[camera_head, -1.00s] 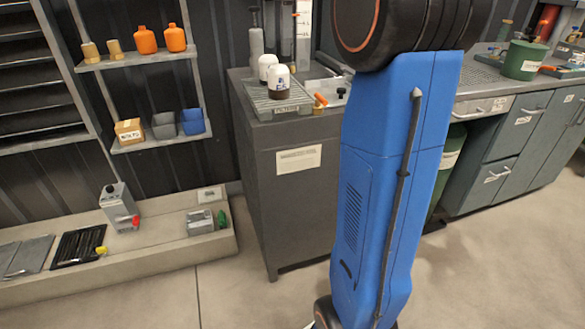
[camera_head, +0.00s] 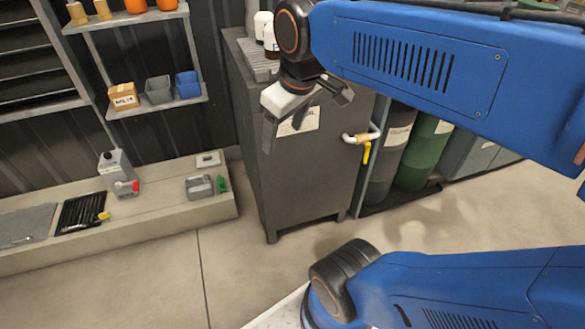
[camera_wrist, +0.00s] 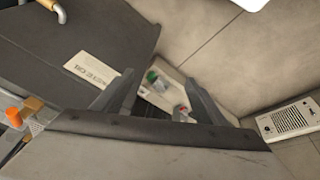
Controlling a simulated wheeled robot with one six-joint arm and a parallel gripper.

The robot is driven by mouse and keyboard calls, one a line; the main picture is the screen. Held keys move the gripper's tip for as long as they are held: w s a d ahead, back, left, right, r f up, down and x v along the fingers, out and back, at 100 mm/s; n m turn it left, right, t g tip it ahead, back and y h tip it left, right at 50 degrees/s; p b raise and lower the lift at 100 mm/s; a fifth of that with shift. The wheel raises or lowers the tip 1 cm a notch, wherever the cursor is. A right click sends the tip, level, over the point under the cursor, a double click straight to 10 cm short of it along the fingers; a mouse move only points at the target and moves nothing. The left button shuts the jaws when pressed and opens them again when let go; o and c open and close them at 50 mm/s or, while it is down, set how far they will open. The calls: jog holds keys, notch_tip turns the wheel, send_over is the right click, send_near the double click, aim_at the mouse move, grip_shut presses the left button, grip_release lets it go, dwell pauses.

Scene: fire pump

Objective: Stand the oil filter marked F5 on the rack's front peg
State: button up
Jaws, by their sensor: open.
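Two white-topped dark canisters that look like oil filters, the rear one (camera_head: 261,24) and the front one (camera_head: 271,42), stand on the dark cabinet (camera_head: 290,180) at the top of the head view. No F5 mark is readable on either. My gripper (camera_head: 286,128) hangs before the cabinet front, below and right of the canisters. Its fingers are apart, with nothing between them. In the wrist view my gripper (camera_wrist: 160,95) is open, with the low ledge far behind its fingers. I cannot make out a rack with a front peg.
Wall shelves (camera_head: 155,104) hold small bins. Floor before the cabinet is clear.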

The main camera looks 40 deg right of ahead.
jog(key=s+a+f+m, duration=0.1)
jog(key=s+f+m, duration=0.2)
jog(key=s+f, duration=0.2)
notch_tip(320, 180, down, 2)
jog(key=shift+a+f+t, duration=0.15)
jog(key=shift+t, duration=0.25)
